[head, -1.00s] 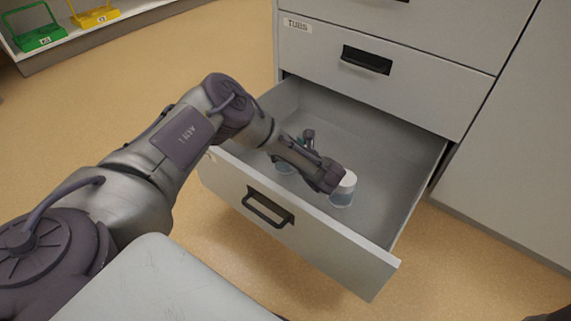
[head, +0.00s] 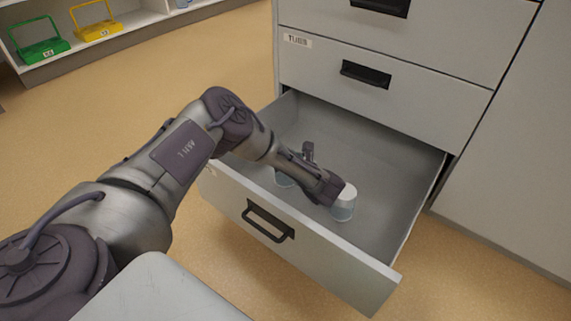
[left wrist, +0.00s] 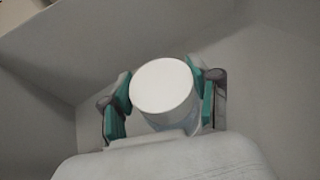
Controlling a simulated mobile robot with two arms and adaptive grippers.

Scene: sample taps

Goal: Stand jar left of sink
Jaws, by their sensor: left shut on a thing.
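A jar with a white lid and pale bluish body (head: 345,203) stands in the open drawer, right at the end of my left arm. My left gripper (left wrist: 165,98) is shut on a white-lidded jar (left wrist: 162,86), with teal finger pads on both sides of it. In the head view the wrist hides the fingers. My right gripper and the sink are not in view.
A closed drawer (head: 400,95) sits directly above. Green (head: 40,45) and yellow (head: 97,22) carriers stand on a low shelf at the far left. Open floor lies between.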

